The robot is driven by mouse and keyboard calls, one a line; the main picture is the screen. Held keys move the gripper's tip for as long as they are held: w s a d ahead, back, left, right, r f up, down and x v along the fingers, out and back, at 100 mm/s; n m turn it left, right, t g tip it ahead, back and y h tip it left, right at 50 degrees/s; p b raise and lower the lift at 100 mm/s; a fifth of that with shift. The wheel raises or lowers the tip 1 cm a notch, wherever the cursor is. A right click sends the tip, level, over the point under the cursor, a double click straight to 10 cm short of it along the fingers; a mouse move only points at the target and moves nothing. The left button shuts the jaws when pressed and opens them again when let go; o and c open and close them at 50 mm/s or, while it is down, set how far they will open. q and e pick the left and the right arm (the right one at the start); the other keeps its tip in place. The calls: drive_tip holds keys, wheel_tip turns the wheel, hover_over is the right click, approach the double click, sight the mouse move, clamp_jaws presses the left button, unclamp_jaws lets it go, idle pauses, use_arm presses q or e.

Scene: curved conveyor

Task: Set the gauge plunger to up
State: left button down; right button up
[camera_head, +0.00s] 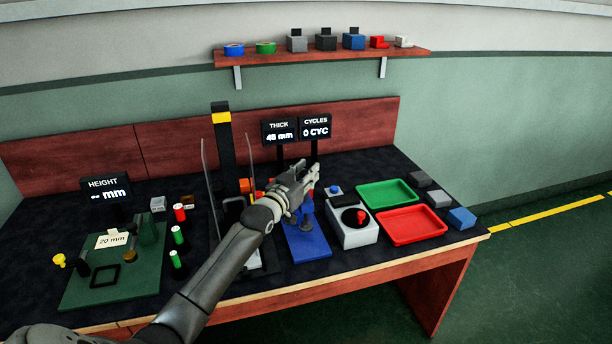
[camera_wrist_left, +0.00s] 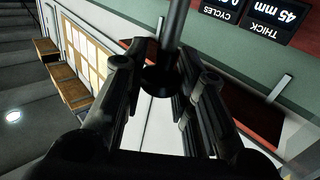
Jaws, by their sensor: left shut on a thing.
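The blue-based gauge (camera_head: 306,243) stands near the middle of the table, with its upper part mostly hidden behind my left gripper. My left gripper (camera_head: 308,178) is above that base. In the left wrist view, a dark rod with a rounded black end, the plunger (camera_wrist_left: 163,77), lies between the fingers (camera_wrist_left: 160,85), and the gripper is shut on it. The THICK display (camera_head: 279,131) behind reads 45 mm, and the CYCLES display (camera_head: 315,127) reads 0 CYC. My right gripper is in neither view.
A green fixture plate (camera_head: 110,285) lies far left.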

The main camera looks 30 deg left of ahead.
use_arm(q)
wheel_tip(320, 180, up, 3)
drive_tip(key=shift+r+p, duration=0.1)
drive_tip(key=shift+p, duration=0.65)
drive_tip(key=c, duration=1.2)
unclamp_jaws()
drive_tip(key=shift+o, duration=0.2)
drive_tip(key=shift+s+f, duration=0.2)
drive_tip(key=shift+s, duration=0.1)
drive_tip(key=s, duration=1.1)
drive_tip(key=shift+s+d, duration=0.2)
drive_tip(key=shift+d, duration=0.25)
